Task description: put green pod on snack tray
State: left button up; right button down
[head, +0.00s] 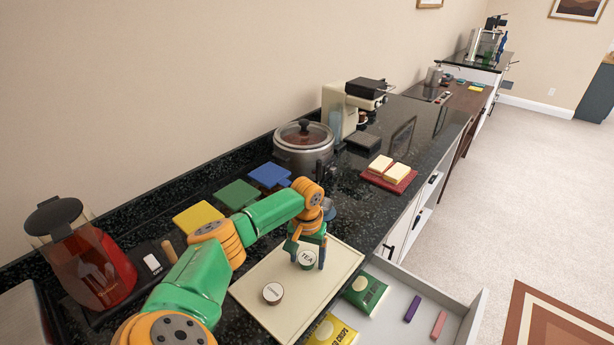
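The snack tray (249,293) is a flat cream tray on the dark counter, near its front edge. The green pod (307,259), with a pale lid marked TEA, is over the right half of the tray. My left gripper (307,257) points down with a finger on each side of the pod and appears closed on it. Whether the pod's base touches the tray is hard to tell. Another pod (272,293), brown with a pale lid, stands on the tray to the left. My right gripper is not in view.
An open drawer (396,313) below the tray holds snack bags (365,293) and small purple and pink bars. Yellow, green and blue squares (239,194) lie behind my arm. A pot (303,146), a coffee machine (345,110) and a red pitcher (92,265) stand along the wall.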

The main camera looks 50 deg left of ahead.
aim_at(307, 258)
pick_arm(q)
jog(key=shift+o, duration=0.2)
notch_tip(307, 258, up, 12)
jog(key=shift+r+b, duration=0.15)
jog(key=shift+b, duration=0.25)
